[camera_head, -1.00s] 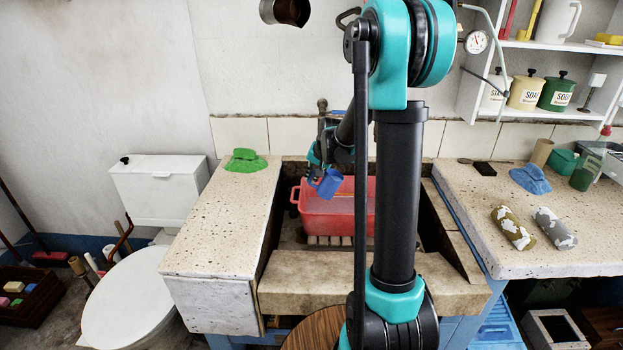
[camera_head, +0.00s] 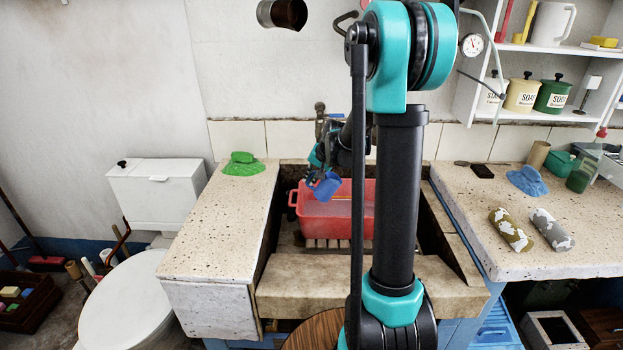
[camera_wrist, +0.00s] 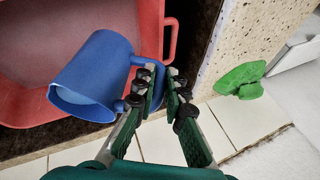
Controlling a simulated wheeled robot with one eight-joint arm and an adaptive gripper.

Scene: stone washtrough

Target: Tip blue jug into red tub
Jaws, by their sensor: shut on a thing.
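The blue jug (camera_head: 326,187) is held by its handle in my gripper (camera_head: 317,168), over the left back part of the red tub (camera_head: 322,228). The jug looks tilted in the head view. In the wrist view, my gripper (camera_wrist: 162,88) is shut on the handle, and the jug (camera_wrist: 103,68) has its open mouth toward the lower left. A paler blue area shows inside the mouth; I cannot tell if it is liquid. The tub (camera_wrist: 150,25) lies beneath the jug. No falling stream is visible. My arm hides the tub's right part in the head view.
The tub sits in the stone trough (camera_head: 330,285) on a slatted rack (camera_head: 318,243). A green cloth (camera_head: 243,164) lies on the left slab. A blue cloth (camera_head: 527,181) and two patterned rolls (camera_head: 511,229) lie on the right slab. A tap (camera_head: 320,112) stands behind.

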